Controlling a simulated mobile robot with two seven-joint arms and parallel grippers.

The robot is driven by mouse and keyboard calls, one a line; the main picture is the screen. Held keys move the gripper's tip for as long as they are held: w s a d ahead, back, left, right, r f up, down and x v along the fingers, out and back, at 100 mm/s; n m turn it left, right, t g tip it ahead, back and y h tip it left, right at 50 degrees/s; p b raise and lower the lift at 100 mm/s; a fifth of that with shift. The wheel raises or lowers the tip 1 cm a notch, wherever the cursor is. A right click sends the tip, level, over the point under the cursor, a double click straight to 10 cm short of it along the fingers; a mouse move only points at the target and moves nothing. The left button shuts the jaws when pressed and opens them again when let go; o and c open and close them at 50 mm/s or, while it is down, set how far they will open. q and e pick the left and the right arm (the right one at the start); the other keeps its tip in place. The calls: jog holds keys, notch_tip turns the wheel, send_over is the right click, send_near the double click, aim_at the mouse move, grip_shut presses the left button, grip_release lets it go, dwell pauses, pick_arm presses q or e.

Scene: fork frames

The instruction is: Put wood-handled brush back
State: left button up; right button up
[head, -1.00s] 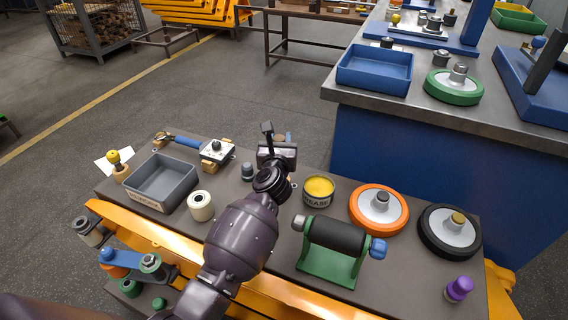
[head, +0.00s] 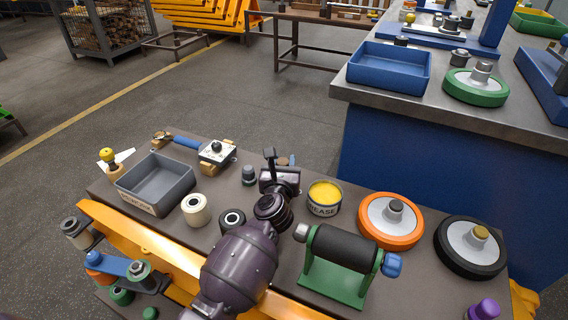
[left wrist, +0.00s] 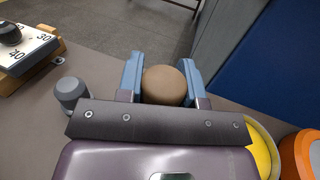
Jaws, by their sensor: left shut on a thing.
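My left gripper (head: 286,163) reaches over the bench toward its far edge, left of the grease tin (head: 325,198). In the left wrist view its two blue fingers (left wrist: 165,82) are shut on a rounded brown thing (left wrist: 164,86), which looks like the wooden handle end of the brush. In the head view only a small brown bit (head: 282,160) shows past the gripper. The bristles are hidden, and I cannot tell whether the brush touches the bench. My right gripper is not in view.
A grey knob (head: 249,176) stands close left of the gripper. The grey bin (head: 181,191), cream roller (head: 195,209), dial block (head: 216,152), orange wheel (head: 391,220) and black roller on a green stand (head: 340,248) crowd the bench. A blue-sided workbench (head: 430,165) stands behind at the right.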

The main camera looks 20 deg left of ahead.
pick_arm(q)
jog(key=shift+f, duration=0.3)
jog(key=o, duration=1)
jog(key=shift+r, duration=0.2)
jog(key=shift+s+r, duration=0.1)
jog(key=shift+r, duration=0.05)
jog(key=p+v, duration=0.1)
jog(key=v, duration=1.1)
jog(key=shift+p, duration=0.3)
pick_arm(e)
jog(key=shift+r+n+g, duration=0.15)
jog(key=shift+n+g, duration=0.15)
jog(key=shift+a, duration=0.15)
